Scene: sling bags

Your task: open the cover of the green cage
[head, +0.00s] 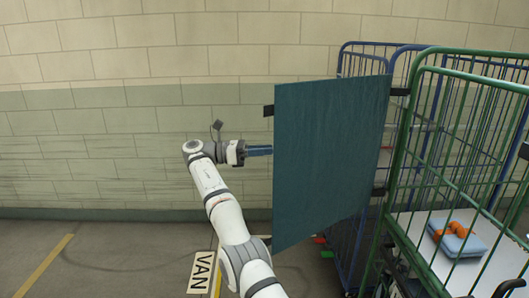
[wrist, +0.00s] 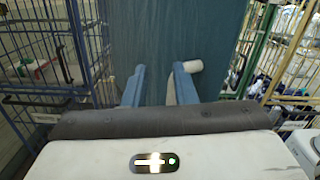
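The green cage (head: 405,150) stands at the right in the head view. Its dark teal cover (head: 330,155) stands out to the left from the cage's near left post, leaving the front bars in view. My gripper (head: 260,150) is at the cover's left edge in the head view, and its fingertips are partly hidden by the cover. In the wrist view the two blue fingers (wrist: 160,85) are apart, with the cover (wrist: 180,35) filling the view beyond them. Whether they touch the cover is unclear.
A blue cage (head: 345,240) stands behind the cover; a blue cage (wrist: 75,50) also fills the left of the wrist view. A light-blue item with orange things (head: 458,238) lies in the green cage. The floor at the left (head: 110,255) is clear before a brick wall.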

